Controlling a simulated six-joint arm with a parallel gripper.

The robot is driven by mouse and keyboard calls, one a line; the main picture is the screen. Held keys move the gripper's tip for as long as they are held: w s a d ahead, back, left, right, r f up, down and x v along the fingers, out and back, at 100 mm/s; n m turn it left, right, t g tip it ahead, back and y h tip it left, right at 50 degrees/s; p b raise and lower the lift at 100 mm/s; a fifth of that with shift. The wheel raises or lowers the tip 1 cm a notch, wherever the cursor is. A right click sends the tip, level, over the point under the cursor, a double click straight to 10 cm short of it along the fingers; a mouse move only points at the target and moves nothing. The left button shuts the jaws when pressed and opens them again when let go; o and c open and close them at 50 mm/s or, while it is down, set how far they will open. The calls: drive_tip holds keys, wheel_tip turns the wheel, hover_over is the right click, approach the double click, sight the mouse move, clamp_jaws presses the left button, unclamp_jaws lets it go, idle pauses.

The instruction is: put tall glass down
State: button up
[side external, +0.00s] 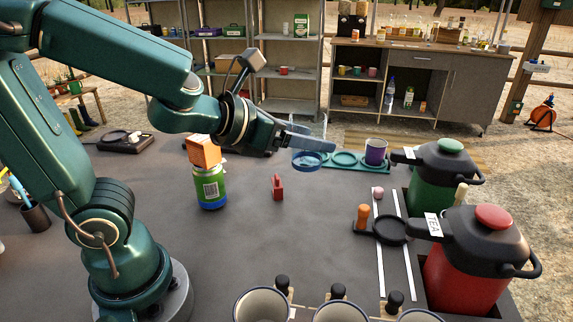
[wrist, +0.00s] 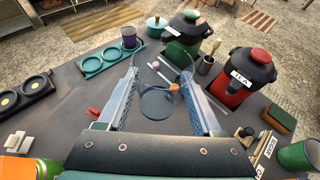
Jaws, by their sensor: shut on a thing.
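The tall glass is clear and bluish; its round base (side external: 307,161) shows below my gripper in the side view. My gripper (side external: 308,140) is shut on the glass, its fingers either side of it.
A green jug (side external: 447,177) and a red TEA jug (side external: 470,255) stand at the right. A black ring holder (side external: 391,231) lies near an orange peg (side external: 362,216). A green can (side external: 209,187) carries an orange box (side external: 203,150). Several mugs line the front. The middle table is largely clear around a small red item (side external: 277,188).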

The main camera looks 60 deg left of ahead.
sight(311, 167)
drive_tip(key=d+r+m+h, duration=0.1)
drive_tip(key=d, duration=0.6)
drive_tip(key=w+d+f+m+g+h, duration=0.1)
drive_tip(key=w+d+m+g+h, duration=0.25)
drive_tip(key=w+m+h, duration=0.4)
drive_tip(key=s+a+f+m+g+h, duration=0.1)
drive_tip(key=s+a+f+m+g, duration=0.1)
drive_tip(key=a, duration=0.1)
drive_tip(key=s+a+f+m+g+h, duration=0.1)
drive_tip(key=s+a+f+m+g, duration=0.1)
drive_tip(key=a, duration=0.2)
drive_tip(key=s+a+f+m+g+h, duration=0.2)
drive_tip(key=a+m+g, duration=0.1)
drive_tip(key=shift+s+a, duration=0.15)
drive_tip(key=shift+a, duration=0.15)
drive_tip(key=x, duration=0.4)
drive_tip(key=f+x, duration=0.1)
drive_tip(key=x, duration=0.8)
drive_tip(key=shift+s+a+f, duration=0.2)
drive_tip(key=shift+s+a, duration=0.05)
drive_tip(key=shift+f, duration=2)
drive_tip(key=shift+f, duration=0.15)
